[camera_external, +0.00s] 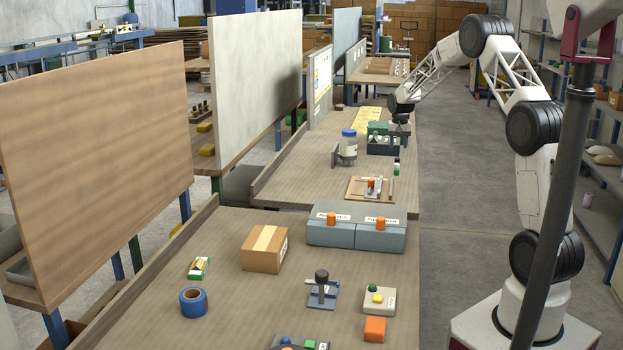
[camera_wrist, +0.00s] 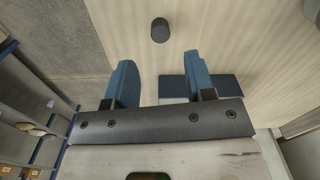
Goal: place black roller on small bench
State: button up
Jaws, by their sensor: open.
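A black rounded piece (camera_wrist: 159,30), which looks like the black roller, stands on the pale wooden tabletop in the wrist view, just beyond and between my fingertips. It is apart from them. My gripper (camera_wrist: 158,62) is open and empty, with its two blue fingers spread. A flat dark blue-grey piece (camera_wrist: 228,88) lies beside the right finger, partly hidden by it; I cannot tell whether it is the small bench. In the external view my gripper (camera_external: 400,127) hangs over the right edge of the far worktable, and I cannot make out the roller there.
A dark crate (camera_external: 383,148) with bottles stands close below my gripper. A jar (camera_external: 349,143) and a wooden board (camera_external: 370,189) share that table (camera_external: 290,185). Grey boxes (camera_external: 330,235) and a cardboard box (camera_external: 264,249) stand nearer. Shelves (camera_wrist: 30,90) show at left in the wrist view.

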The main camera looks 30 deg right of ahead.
aim_at(397, 159)
jog(key=shift+r, duration=2.75)
jog(key=s+a+r+n, duration=0.1)
jog(key=s+a+r, duration=0.5)
jog(key=s, duration=0.2)
jog(key=s+a+r+n+t, duration=0.1)
jog(key=s+a+r, duration=0.4)
jog(key=s, duration=0.3)
jog(key=s+a+r+n, duration=0.1)
jog(key=s+a+r, duration=0.5)
jog(key=s, duration=0.3)
jog(key=s+a+f+n, duration=0.1)
jog(key=s+a, duration=0.2)
jog(key=s, duration=0.8)
jog(key=s+a+f+n+t, duration=0.1)
jog(key=s+a, duration=0.2)
jog(key=s, duration=0.8)
jog(key=s+a+f+n, duration=0.1)
jog(key=s+a, duration=0.3)
jog(key=s, duration=0.7)
jog(key=shift+s+f+n+t, duration=0.2)
jog(key=shift+n+t, duration=0.1)
jog(key=shift+n, duration=0.2)
